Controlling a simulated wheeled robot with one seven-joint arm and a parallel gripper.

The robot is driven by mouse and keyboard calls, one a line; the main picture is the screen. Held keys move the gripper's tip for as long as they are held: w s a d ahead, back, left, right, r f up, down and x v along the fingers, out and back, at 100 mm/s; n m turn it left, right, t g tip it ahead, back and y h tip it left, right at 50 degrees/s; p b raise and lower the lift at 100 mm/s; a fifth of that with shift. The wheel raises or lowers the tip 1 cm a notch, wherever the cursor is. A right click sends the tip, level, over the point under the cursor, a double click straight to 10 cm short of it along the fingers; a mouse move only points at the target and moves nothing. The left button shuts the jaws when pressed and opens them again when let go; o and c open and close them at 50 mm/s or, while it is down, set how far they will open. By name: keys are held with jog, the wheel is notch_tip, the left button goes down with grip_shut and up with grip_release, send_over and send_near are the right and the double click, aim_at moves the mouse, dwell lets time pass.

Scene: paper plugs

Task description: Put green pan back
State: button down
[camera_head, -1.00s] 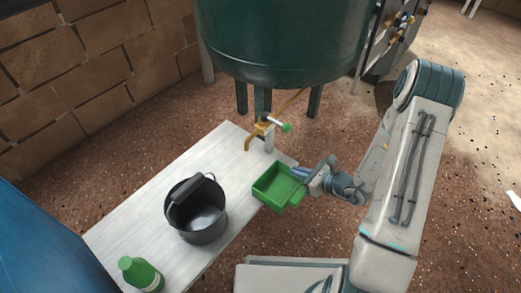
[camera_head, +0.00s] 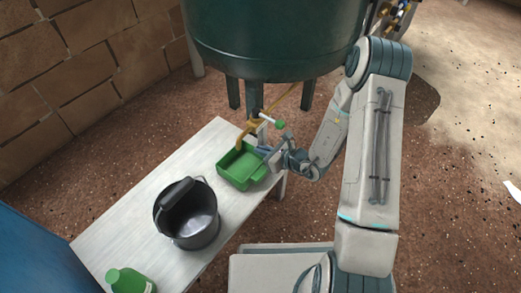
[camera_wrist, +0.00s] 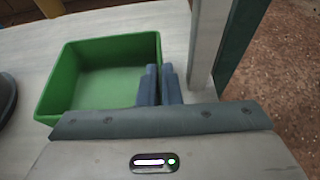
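The green pan (camera_head: 238,172) is an open rectangular tray at the far end of the white bench, just below the brass tap (camera_head: 246,132). It also shows in the wrist view (camera_wrist: 70,82), upright and empty. My gripper (camera_head: 265,152) is at the pan's right side. In the wrist view its two blue-grey fingers (camera_wrist: 159,86) are close together on either side of the pan's right wall, one inside and one outside. I cannot tell whether the pan's base touches the bench.
A dark metal pot (camera_head: 187,215) stands on the white bench (camera_head: 120,225) left of the pan. A green bottle (camera_head: 128,281) stands at the near end. A large green tank (camera_head: 275,40) on legs stands behind. A bench support or post (camera_wrist: 207,40) is close right of the fingers.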

jog(key=shift+s+a, duration=0.15)
jog(key=shift+a, duration=0.35)
jog(key=c, duration=2)
grip_release()
jog(key=shift+f, duration=0.15)
jog(key=shift+c, duration=0.2)
jog(key=o, duration=0.4)
jog(key=shift+r, duration=0.2)
jog(key=p+v, duration=0.4)
jog(key=v, duration=0.8)
jog(key=shift+d, duration=0.15)
